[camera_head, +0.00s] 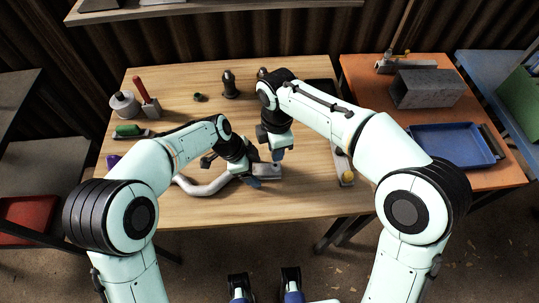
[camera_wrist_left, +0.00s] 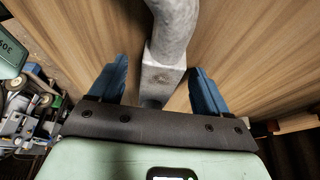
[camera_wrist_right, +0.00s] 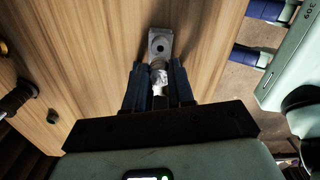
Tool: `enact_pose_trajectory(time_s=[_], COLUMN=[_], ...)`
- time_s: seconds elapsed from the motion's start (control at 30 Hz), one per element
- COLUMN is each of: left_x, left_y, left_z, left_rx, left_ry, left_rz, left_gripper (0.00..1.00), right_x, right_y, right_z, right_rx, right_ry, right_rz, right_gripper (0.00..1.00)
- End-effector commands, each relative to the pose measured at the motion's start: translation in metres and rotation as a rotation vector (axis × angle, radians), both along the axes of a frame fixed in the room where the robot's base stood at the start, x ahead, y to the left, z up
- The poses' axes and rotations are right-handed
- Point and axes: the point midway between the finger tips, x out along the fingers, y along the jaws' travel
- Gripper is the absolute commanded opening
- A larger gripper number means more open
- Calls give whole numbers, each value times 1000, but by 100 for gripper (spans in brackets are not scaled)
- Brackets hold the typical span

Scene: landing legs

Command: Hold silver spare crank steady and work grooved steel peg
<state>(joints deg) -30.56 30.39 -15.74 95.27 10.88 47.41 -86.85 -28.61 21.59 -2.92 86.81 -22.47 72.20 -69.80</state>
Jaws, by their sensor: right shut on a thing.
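The silver crank (camera_head: 205,189), a bent bar with a block at its end, lies on the wooden table. My left gripper (camera_head: 252,182) is low over the crank near its block end. In the left wrist view the crank (camera_wrist_left: 174,30) runs between the open blue fingers (camera_wrist_left: 158,88), with gaps on both sides. My right gripper (camera_head: 278,154) is above the crank's block end. In the right wrist view its fingers are shut on the grooved steel peg (camera_wrist_right: 159,80). The crank's block (camera_wrist_right: 160,45), with a round hole, shows just beyond the peg; I cannot tell whether they touch.
A red-handled tool (camera_head: 141,92), a pale canister (camera_head: 124,104), a green-handled tool (camera_head: 128,131) and a dark fitting (camera_head: 230,86) stand or lie around the wooden table. The orange table at right holds a grey block (camera_head: 426,88) and a blue tray (camera_head: 452,146).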

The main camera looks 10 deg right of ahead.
Motion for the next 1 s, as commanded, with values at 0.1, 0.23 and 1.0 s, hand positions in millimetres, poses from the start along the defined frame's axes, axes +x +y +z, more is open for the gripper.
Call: enact_pose_trajectory(time_s=[0.1, 0.23, 1.0], left_x=[0, 0, 4], left_y=[0, 0, 45], left_z=[0, 1, 108], left_rx=[0, 0, 0], left_ry=[0, -1, -2], left_rz=[0, -1, 1], left_gripper=[77, 77, 77], right_x=[0, 0, 0], right_y=[0, 0, 0], right_z=[0, 0, 0], right_rx=[0, 0, 0], right_ry=[0, 0, 0], right_rz=[0, 0, 0], right_gripper=[0, 0, 0])
